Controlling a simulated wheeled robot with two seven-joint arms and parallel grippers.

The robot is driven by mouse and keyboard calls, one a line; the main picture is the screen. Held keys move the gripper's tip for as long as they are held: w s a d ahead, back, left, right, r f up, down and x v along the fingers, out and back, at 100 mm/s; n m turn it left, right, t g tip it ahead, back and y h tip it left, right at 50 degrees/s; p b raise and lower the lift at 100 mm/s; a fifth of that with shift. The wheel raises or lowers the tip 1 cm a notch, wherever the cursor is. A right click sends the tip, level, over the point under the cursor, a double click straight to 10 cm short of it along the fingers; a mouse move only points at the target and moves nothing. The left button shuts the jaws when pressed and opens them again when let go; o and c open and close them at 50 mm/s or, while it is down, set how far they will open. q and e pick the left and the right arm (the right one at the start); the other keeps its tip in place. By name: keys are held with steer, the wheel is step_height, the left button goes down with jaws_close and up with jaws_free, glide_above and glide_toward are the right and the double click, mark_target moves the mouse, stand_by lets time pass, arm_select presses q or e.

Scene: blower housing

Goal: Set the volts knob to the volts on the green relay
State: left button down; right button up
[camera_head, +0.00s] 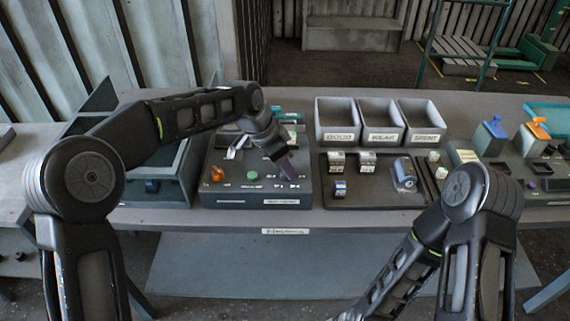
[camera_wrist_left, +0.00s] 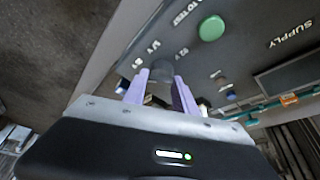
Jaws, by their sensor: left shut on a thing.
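The tester box (camera_head: 225,165) stands on the bench, with an orange knob (camera_head: 217,174) and a green button (camera_head: 253,175) on its panel. My left gripper (camera_head: 289,168) is over the right part of this panel. In the left wrist view its purple fingers (camera_wrist_left: 160,88) are shut on a dark round knob (camera_wrist_left: 158,68), with small voltage-like labels beside it that are too blurred to read. The green button also shows there (camera_wrist_left: 211,28). I cannot tell which of the small parts is the green relay or read its volts. My right gripper is outside the views.
Three grey bins marked GOOD, WEAK and a third label (camera_head: 338,137) stand behind a dark tray (camera_head: 375,195). The tray holds several small relay-like blocks (camera_head: 340,188) and a grey cylinder (camera_head: 404,173). Blue and orange handled fixtures (camera_head: 540,127) stand at the right.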

mark_target(275, 182)
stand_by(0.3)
arm_select(q)
steer(key=c, duration=1)
jaws_free()
steer(key=b+v, duration=0.1)
steer(key=v, duration=0.6)
steer(key=shift+r, duration=0.4)
steer(key=shift+s+a, duration=0.1)
